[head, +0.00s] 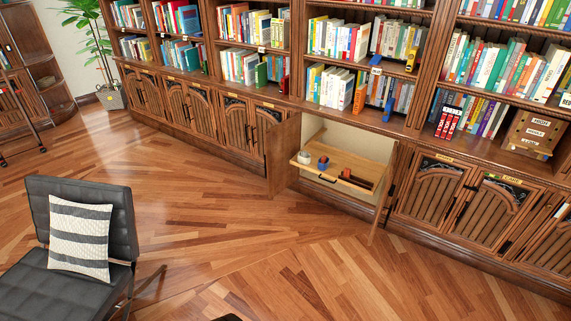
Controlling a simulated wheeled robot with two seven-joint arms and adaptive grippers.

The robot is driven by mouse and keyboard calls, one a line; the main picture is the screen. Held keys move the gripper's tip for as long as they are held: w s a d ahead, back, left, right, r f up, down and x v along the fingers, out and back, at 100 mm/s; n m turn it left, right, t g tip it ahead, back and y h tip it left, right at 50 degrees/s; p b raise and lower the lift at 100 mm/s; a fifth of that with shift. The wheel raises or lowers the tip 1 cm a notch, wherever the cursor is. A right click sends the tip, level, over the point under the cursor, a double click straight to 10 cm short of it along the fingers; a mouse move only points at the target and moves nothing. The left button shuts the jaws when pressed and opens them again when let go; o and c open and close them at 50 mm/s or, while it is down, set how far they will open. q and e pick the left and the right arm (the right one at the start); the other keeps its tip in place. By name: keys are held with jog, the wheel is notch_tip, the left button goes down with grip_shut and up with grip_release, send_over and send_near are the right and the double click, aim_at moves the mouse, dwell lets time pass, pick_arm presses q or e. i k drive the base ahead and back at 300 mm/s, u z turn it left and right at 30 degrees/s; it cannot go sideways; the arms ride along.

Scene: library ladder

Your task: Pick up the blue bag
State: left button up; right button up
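A small blue object (323,164) with a reddish top stands on a wooden pull-out shelf (335,178) in the open cabinet. It may be the blue bag, but it is too small to tell. A small whitish jar-like object (304,157) stands to its left, and a small red-brown object (346,173) to its right. Neither of my grippers can be made out in the head view.
Open cabinet doors (284,156) flank the pull-out shelf, with book-filled shelves above. A black chair (82,238) with a striped pillow (80,238) stands at the lower left. A potted plant (110,97) is at the back left. The wooden floor (200,200) between is clear.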

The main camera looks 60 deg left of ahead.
aim_at(322, 167)
jog(key=u, duration=1.9)
jog(key=i, duration=0.35)
jog(key=u, duration=0.75)
jog(key=i, duration=3)
jog(key=z, duration=0.95)
jog(key=i, duration=0.6)
jog(key=z, duration=0.25)
